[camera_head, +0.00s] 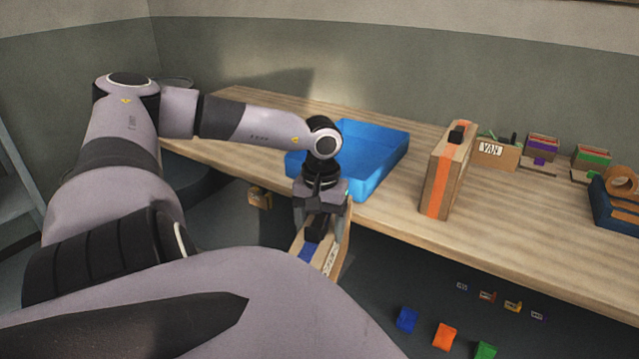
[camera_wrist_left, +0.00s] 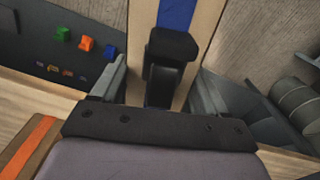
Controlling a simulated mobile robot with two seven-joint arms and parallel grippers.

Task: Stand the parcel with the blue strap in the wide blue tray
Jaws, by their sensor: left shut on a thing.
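The parcel with the blue strap (camera_head: 329,262) is a tan box with a black handle on top. My left gripper (camera_head: 320,222) is shut on it and holds it in front of the table's front edge, clear of the table. In the left wrist view the parcel (camera_wrist_left: 206,18) lies between the fingers of my left gripper (camera_wrist_left: 160,85), with the blue strap running away from the black handle. The wide blue tray (camera_head: 378,180) stands on the table behind the gripper; my arm hides part of it. The visible part of its floor is empty. My right gripper is not in view.
A parcel with an orange strap (camera_head: 455,172) stands upright right of the tray. A box marked VAN (camera_head: 497,153), small boxes with purple (camera_head: 541,149) and green (camera_head: 591,158) bands, and a dark blue tray with tape (camera_head: 612,212) lie further right. The wooden table (camera_head: 500,240) has bare room at its front.

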